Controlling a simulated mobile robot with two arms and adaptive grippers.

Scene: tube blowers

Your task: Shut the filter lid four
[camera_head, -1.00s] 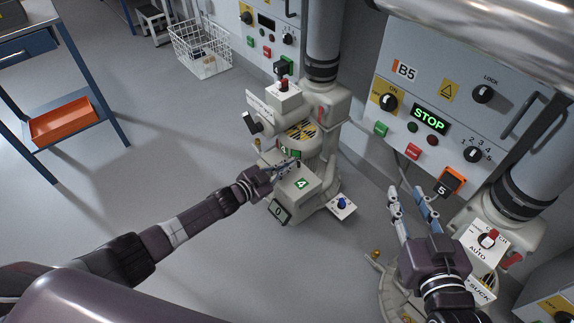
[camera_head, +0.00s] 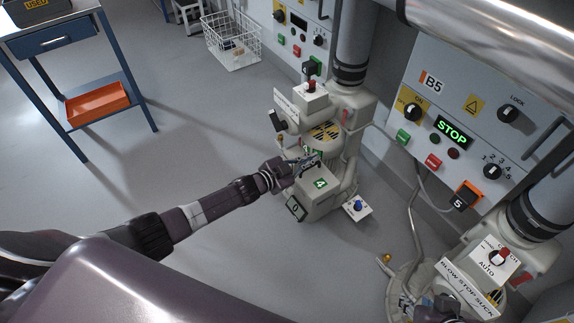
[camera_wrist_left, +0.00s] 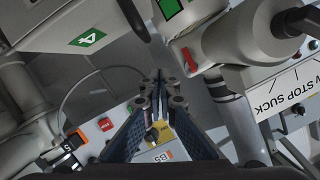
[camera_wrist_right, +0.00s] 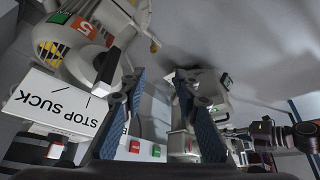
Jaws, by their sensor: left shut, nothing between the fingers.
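Machine four is a pale blower unit with a yellow and black fan disc (camera_head: 325,131) and a pale box with a green "4" label (camera_head: 320,183) below it. I cannot tell clearly which part is the filter lid or how far open it is. My left gripper (camera_head: 314,160) is shut and empty, just above this box; I cannot tell if it touches. In the left wrist view its tips (camera_wrist_left: 160,76) meet, beside the "4"-labelled part (camera_wrist_left: 87,38). My right gripper (camera_wrist_right: 158,78) is open and empty near machine five, mostly cut off in the head view.
The "BLOW STOP SUCK" plate (camera_head: 468,287) of machine five is at the lower right. Control panel B5 (camera_head: 455,110) shows STOP. A wire basket (camera_head: 232,42) and a blue trolley (camera_head: 75,75) stand on open floor.

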